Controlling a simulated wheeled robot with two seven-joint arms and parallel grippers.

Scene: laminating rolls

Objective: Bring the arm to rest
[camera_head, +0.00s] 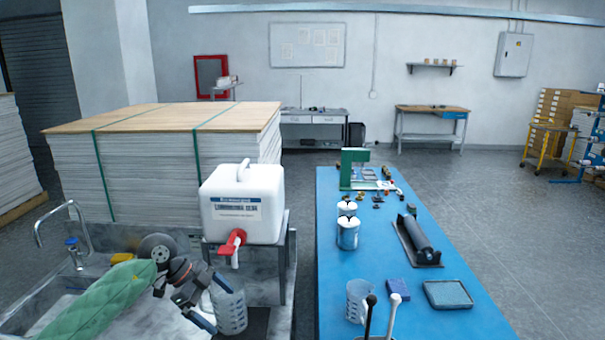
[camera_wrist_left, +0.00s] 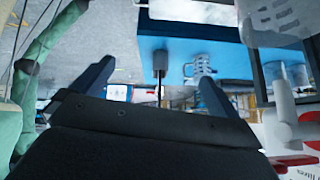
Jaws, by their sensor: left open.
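My left gripper (camera_head: 213,303) comes in from the left on a green-sleeved arm. It is open, over the grey sink counter, close to a clear measuring jug (camera_head: 231,310) below the white canister's red tap. In the head view it overlaps the jug's left side; I cannot tell whether they touch. In the left wrist view the two dark fingers (camera_wrist_left: 153,85) stand apart with nothing held between them. My right gripper is not in view.
The white canister (camera_head: 242,203) stands on a metal stand right of my left gripper. A stack of boards (camera_head: 120,165) stands behind.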

